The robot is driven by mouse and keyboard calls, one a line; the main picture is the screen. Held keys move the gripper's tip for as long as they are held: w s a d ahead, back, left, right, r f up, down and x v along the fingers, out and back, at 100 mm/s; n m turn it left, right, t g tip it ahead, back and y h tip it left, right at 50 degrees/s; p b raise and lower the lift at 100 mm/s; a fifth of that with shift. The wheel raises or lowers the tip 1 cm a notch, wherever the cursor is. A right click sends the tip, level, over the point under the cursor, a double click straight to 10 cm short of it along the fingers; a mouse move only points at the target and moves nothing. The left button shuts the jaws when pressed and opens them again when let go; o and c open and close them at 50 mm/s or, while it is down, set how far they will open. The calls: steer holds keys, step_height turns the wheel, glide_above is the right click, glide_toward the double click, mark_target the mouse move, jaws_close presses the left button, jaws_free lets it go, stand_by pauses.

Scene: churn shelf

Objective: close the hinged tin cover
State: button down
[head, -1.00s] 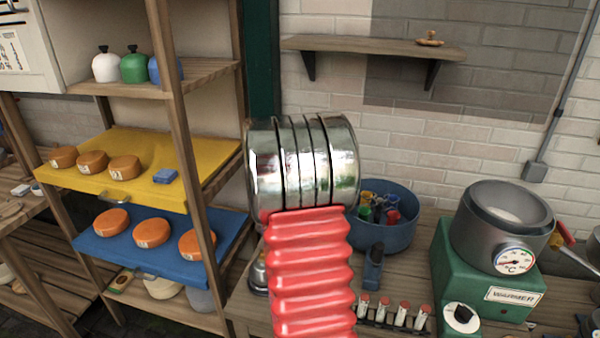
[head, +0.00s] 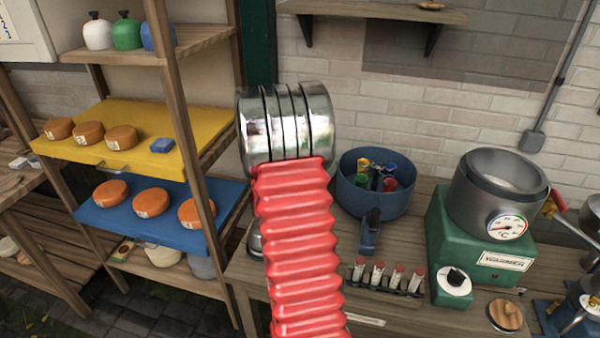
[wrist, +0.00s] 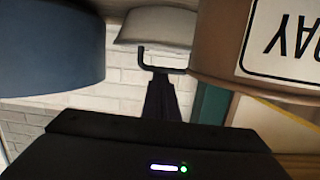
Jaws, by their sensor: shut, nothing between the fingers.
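I cannot pick out a tin with a hinged cover for sure in either view. The wrist view looks upside down. A tan rounded container (wrist: 222,60) with a white lettered label, partly cut off, fills its upper right. My gripper (wrist: 163,95) shows there as a dark narrow shape rising from the black wrist housing; it is shut with nothing seen in it. A thin dark hooked piece shows at its far end, in front of a pale grey object (wrist: 155,28). Contact cannot be told. In the head view my red-sleeved arm and silver drum hide the gripper and part of the bench.
A blue tub (head: 362,200) of coloured items stands on the bench, with a rack of red-capped vials (head: 387,275) in front. A green warmer (head: 478,245) bears a grey pot on the right. Shelves with orange cheeses on yellow (head: 95,158) and blue (head: 110,225) trays stand left.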

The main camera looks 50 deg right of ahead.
steer(key=f, duration=0.2)
steer(key=shift+s+a+f+y, duration=0.3)
steer(key=shift+a, duration=0.45)
steer(key=r+v, duration=0.2)
steer(key=v, duration=1)
steer(key=shift+a, duration=0.15)
steer(key=shift+r, duration=0.15)
steer(key=shift+w, duration=0.15)
